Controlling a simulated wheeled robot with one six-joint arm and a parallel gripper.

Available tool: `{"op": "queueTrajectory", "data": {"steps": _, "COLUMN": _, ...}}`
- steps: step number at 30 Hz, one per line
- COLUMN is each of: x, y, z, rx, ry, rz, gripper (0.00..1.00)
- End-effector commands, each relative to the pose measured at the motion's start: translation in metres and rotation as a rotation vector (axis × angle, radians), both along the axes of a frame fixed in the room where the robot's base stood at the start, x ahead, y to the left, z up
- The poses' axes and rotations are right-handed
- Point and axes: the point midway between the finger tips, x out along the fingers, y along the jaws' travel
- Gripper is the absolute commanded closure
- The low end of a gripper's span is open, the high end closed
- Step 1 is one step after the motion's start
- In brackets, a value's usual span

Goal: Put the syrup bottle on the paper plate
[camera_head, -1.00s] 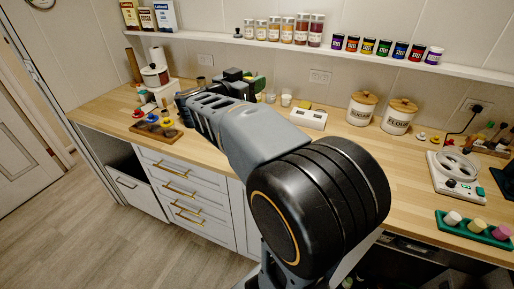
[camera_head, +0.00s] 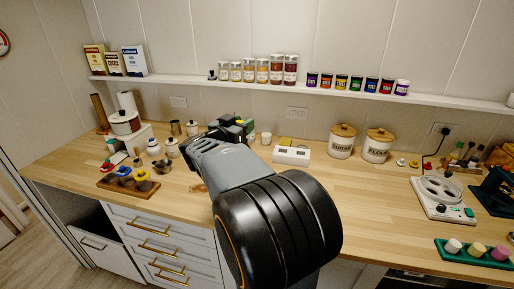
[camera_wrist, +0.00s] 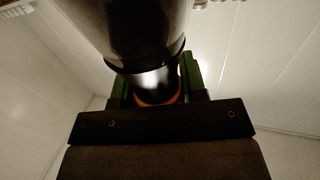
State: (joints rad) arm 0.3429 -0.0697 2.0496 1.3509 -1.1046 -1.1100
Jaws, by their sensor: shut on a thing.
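My gripper (camera_head: 238,126) is above the back of the wooden counter, left of the white box with the yellow top, with my arm in front of it. In the wrist view my gripper (camera_wrist: 155,85) is shut on a dark, glossy, round bottle, which I take to be the syrup bottle (camera_wrist: 142,35). The bottle fills the top middle of that view, with an orange band near its lower end between the green finger parts. In the head view the bottle is mostly hidden by my gripper. I cannot make out a paper plate; my arm covers part of the counter.
A wooden tray with dark cups (camera_head: 128,182) and small jars stand at the left. The white box (camera_head: 291,155), sugar canister (camera_head: 342,142) and flour canister (camera_head: 377,147) stand at the back. A white appliance (camera_head: 443,196) and green tray (camera_head: 474,252) are right.

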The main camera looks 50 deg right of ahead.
Motion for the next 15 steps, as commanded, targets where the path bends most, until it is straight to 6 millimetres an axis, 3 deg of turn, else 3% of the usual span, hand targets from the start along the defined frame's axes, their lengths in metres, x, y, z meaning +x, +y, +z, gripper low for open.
{"op": "queueTrajectory", "data": {"steps": 1, "x": -0.003, "y": -0.011, "z": -0.003, "rx": -0.002, "ry": 0.001, "rz": -0.006, "gripper": 1.0}}
{"op": "queueTrajectory", "data": {"steps": 6, "x": -0.005, "y": -0.031, "z": -0.028, "rx": -0.001, "ry": 0.002, "rz": -0.005, "gripper": 1.0}}
{"op": "queueTrajectory", "data": {"steps": 15, "x": -0.007, "y": -0.051, "z": -0.05, "rx": -0.004, "ry": -0.001, "rz": -0.005, "gripper": 1.0}}
